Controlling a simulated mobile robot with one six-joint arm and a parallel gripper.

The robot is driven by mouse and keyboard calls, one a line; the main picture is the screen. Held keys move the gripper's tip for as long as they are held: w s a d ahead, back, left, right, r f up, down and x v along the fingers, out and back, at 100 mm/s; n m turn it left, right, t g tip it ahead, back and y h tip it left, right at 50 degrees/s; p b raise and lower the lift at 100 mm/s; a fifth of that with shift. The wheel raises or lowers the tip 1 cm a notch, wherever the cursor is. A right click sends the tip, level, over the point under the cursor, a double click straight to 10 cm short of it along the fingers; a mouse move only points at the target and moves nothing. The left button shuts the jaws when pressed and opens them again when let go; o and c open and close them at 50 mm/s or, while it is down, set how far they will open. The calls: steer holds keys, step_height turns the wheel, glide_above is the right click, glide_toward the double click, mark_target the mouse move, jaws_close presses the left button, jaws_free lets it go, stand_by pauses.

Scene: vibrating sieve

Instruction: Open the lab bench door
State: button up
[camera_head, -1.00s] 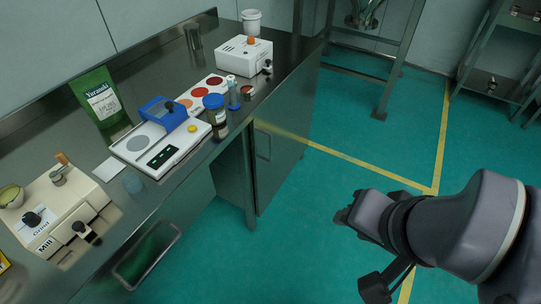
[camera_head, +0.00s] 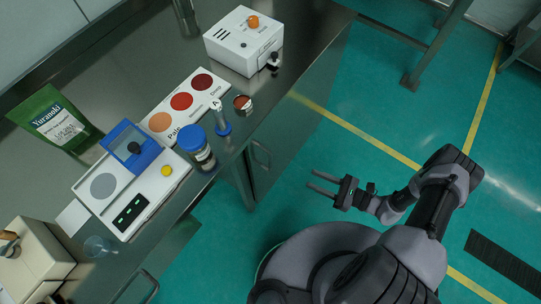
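The lab bench (camera_head: 236,148) is a dark steel counter running from lower left to upper right. Its cabinet door (camera_head: 290,135) is a grey-green front panel below the counter, with a bar handle (camera_head: 260,155) near its left edge. The door looks shut. My gripper (camera_head: 316,183) is out over the green floor, to the right of the handle and below it in the picture. Its two fingers point left toward the bench and stand apart, with nothing between them. It is clear of the door.
Another handle (camera_head: 148,288) shows at lower left. Green floor lies open at right.

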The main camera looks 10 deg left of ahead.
mark_target(270, 162)
steer(key=w+a+b, duration=0.1)
steer(key=a, duration=0.4)
steer(key=w+a, duration=0.1)
steer(key=a, duration=0.5)
steer(key=w+a+b, duration=0.1)
steer(key=a, duration=0.5)
steer(key=shift+w+b, duration=0.2)
steer(key=shift+b, duration=0.15)
steer(key=shift+c, duration=0.2)
jaws_close()
steer(key=shift+d, duration=0.1)
